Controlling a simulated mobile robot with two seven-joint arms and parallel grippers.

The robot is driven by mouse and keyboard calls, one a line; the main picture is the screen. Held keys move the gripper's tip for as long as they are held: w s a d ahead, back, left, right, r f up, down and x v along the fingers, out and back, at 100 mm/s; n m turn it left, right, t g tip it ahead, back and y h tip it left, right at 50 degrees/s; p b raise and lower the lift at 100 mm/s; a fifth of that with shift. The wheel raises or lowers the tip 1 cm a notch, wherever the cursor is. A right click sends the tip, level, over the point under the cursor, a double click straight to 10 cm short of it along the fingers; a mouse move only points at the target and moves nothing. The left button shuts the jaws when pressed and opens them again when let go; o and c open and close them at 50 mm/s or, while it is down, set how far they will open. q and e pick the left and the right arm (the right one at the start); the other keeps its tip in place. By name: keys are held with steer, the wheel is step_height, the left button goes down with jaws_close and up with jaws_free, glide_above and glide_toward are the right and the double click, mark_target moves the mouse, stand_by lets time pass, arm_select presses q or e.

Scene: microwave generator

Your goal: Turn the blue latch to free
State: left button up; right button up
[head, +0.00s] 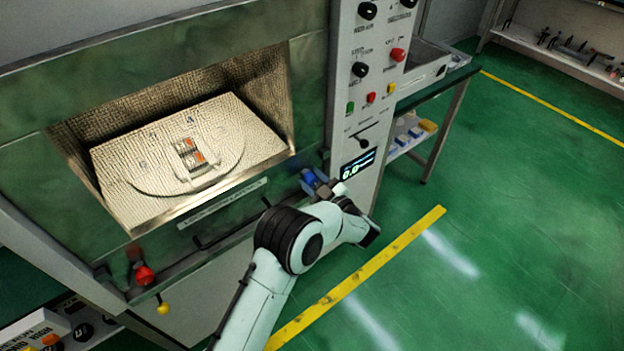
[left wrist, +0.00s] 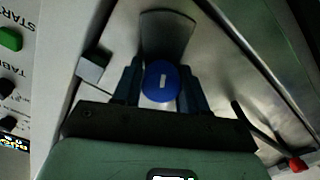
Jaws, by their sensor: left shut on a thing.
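The blue latch (head: 309,176) sits at the lower right corner of the chamber front, just left of the control panel. In the left wrist view it is a round blue knob (left wrist: 161,82) with a short white mark running nearly upright in that picture. My left gripper (head: 318,183) is at the latch. In the left wrist view the gripper (left wrist: 160,85) has one finger on each side of the knob, shut on it. My right gripper is in neither view.
The chamber opening (head: 190,145) holds a turntable with a small item on it. A red knob (head: 144,275) is at the lower left corner. The control panel (head: 345,100) stands close to the right of my gripper. Green floor at the right is clear.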

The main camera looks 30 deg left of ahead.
arm_select(q)
steer(key=o, duration=0.9)
steer(key=shift+f, duration=0.3)
steer(key=shift+o, duration=0.6)
steer(key=shift+r, duration=0.1)
steer(key=v, duration=1.3)
steer(key=shift+d+b, duration=0.2)
steer(key=shift+b, duration=0.15)
steer(key=shift+s, duration=0.1)
